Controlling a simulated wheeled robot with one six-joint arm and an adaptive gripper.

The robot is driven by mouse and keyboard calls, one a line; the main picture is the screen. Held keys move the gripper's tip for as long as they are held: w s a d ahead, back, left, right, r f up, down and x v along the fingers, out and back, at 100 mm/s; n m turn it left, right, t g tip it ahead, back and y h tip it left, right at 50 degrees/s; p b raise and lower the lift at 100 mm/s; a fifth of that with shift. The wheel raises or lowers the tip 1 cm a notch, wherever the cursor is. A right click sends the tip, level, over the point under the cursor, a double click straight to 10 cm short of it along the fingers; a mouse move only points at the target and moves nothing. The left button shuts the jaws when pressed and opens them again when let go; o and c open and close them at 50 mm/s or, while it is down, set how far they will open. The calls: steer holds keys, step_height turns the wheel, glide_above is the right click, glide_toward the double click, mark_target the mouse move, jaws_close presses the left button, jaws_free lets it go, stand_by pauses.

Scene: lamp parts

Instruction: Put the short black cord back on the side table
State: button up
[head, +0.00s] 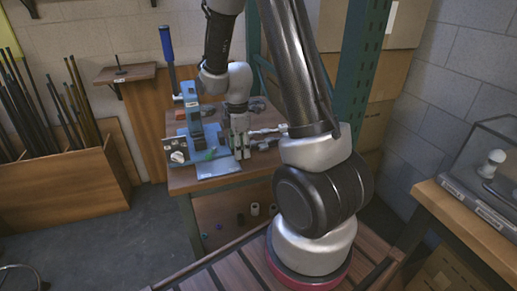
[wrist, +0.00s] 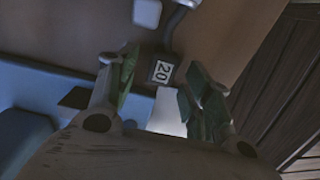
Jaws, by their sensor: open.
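My gripper (wrist: 160,84) is open, with green pads on its fingers. It also shows in the head view (head: 239,146), low over the front of the wooden workbench (head: 225,181). In the wrist view a dark piece with a white label "20" (wrist: 162,72) appears between the fingertips, with a thin dark curved length (wrist: 174,26) running up from it. I cannot tell for sure whether this is the short black cord, or whether a finger touches it. No other cord is clear in the head view. A wooden table (head: 478,228) at the right may be the side table.
A blue stand (head: 190,105) and a light plate (head: 216,167) are on the workbench left of my gripper. Small dark rolls (head: 254,209) lie below. A clear case with a white bulb (head: 496,157) is on the right table. A wooden bin (head: 65,195) of rods stands left.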

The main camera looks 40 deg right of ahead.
jaws_close()
